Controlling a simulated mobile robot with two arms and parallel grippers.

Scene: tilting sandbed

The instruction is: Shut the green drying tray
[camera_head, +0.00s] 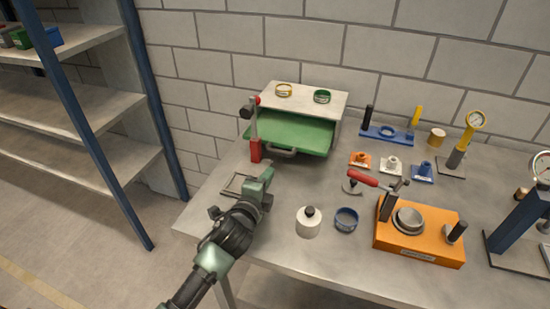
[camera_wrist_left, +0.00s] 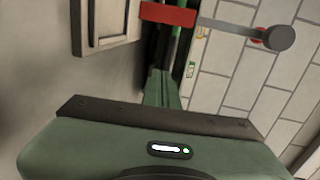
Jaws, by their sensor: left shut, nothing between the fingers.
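The green drying tray (camera_head: 300,134) is pulled out of the front of a pale-topped cabinet (camera_head: 305,99) at the back of the bench. Its grey bar handle (camera_head: 283,153) faces the bench front. My left gripper (camera_head: 267,174) is shut and empty, in front of the handle and apart from it in the head view. In the left wrist view its closed green fingers (camera_wrist_left: 161,88) point toward a red part (camera_wrist_left: 168,14). A green strip beyond may be the tray; I cannot tell. My right gripper is out of view.
A flat grey frame (camera_head: 236,184) lies left of my gripper.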

